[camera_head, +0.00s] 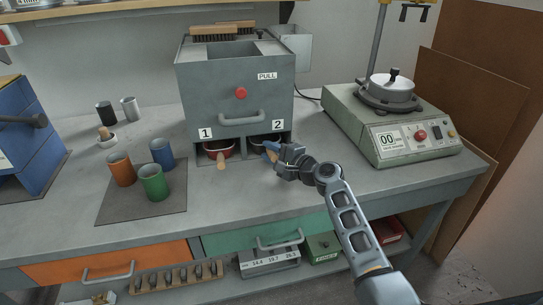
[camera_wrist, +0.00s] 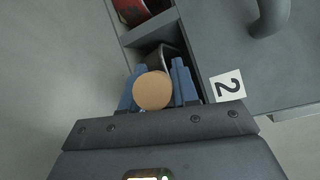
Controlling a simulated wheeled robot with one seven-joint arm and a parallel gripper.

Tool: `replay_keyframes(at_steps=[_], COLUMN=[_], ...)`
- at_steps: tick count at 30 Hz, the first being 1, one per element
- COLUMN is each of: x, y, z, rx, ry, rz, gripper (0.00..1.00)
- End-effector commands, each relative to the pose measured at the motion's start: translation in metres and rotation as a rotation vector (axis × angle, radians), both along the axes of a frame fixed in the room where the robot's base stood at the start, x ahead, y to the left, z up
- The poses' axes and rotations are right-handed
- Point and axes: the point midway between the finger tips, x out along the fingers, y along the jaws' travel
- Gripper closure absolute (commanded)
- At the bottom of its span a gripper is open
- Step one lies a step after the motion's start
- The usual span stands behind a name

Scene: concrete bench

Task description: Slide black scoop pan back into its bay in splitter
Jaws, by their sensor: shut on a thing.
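The grey splitter (camera_head: 218,85) stands at the back of the bench with two bays marked 1 and 2 at its foot. The black scoop pan (camera_head: 262,141) is at bay 2, at least partly inside it; its depth is hard to tell. My gripper (camera_head: 271,151) is in front of bay 2. In the wrist view its blue fingers are shut on the pan's round wooden handle (camera_wrist: 153,91), seen end-on. The black pan (camera_wrist: 168,58) shows behind the handle, partly hidden by the fingers. The number 2 label (camera_wrist: 227,86) is to the right.
A red pan (camera_head: 219,147) with a wooden handle sits in bay 1, beside a divider. Orange (camera_head: 121,169), green (camera_head: 153,183) and blue (camera_head: 161,153) cups stand on a dark mat at left. A scale-like machine (camera_head: 395,130) stands at right. The bench front is clear.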

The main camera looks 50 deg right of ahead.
Motion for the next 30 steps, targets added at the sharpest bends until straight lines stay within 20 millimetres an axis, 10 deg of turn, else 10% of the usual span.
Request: replay_keyframes(at_steps=[14,15,24,30], x=[0.0031,0.0031,0.0030,0.0025], y=[-0.0024,-0.0024,-0.0024,-0.0020], z=[0.0003,0.0003,0.0002,-0.0010], rx=[0.000,0.000,0.000,0.001], ry=[-0.001,-0.001,-0.001,0.001], rz=[0.000,0.000,0.000,-0.001], gripper=[1.00,0.68,0.41,0.41])
